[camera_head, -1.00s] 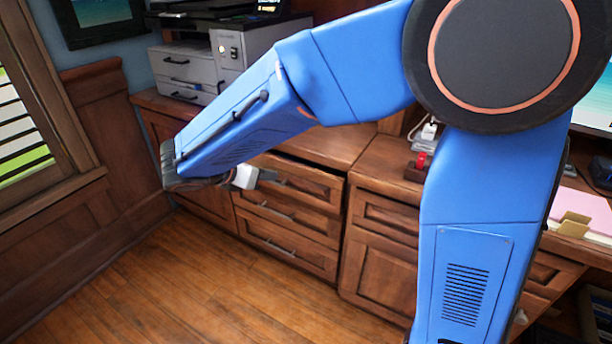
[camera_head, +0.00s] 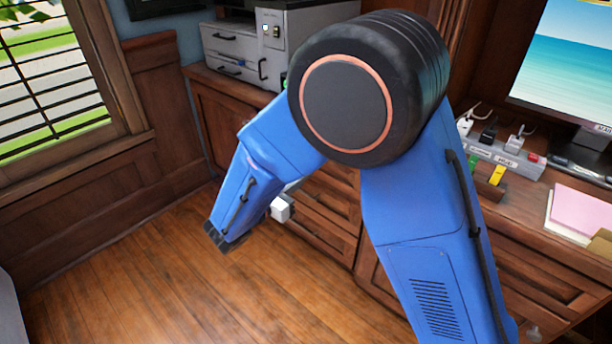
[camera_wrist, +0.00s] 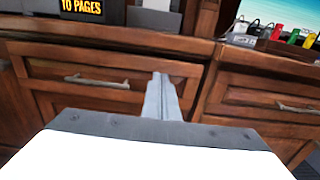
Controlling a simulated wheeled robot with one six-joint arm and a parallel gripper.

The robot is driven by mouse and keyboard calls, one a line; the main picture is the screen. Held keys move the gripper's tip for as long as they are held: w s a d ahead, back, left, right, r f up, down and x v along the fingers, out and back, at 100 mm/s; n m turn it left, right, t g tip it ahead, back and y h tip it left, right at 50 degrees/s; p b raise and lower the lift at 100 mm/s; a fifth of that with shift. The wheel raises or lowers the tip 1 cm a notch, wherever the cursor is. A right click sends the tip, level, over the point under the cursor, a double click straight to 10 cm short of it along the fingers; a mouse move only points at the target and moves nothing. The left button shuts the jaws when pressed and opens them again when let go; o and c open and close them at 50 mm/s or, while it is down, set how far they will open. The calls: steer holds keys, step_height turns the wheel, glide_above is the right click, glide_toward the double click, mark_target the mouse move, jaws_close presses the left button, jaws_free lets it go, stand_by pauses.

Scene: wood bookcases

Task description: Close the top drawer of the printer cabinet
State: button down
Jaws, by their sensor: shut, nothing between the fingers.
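In the wrist view the printer cabinet's top drawer (camera_wrist: 60,72) is a brown wood front with a grey bar handle (camera_wrist: 97,81). It lies close under the countertop edge; I cannot tell whether a small gap remains. My gripper (camera_wrist: 162,78) is shut and empty, its fingers pointing at the right part of this drawer front, right of the handle. Contact cannot be made out. In the head view my blue arm covers most of the printer cabinet (camera_head: 235,108) and the top drawer; lower drawer fronts show beside the white wrist part.
A grey and white printer (camera_head: 235,48) stands on the cabinet. To the right is a desk with a power strip (camera_head: 500,155), pink papers (camera_head: 585,212) and a monitor (camera_head: 570,60). The wood floor (camera_head: 150,290) in front is clear. A window (camera_head: 55,85) is at the left.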

steer(key=x, duration=1.1)
steer(key=shift+w, duration=0.1)
steer(key=x, duration=0.4)
steer(key=shift+r, duration=0.1)
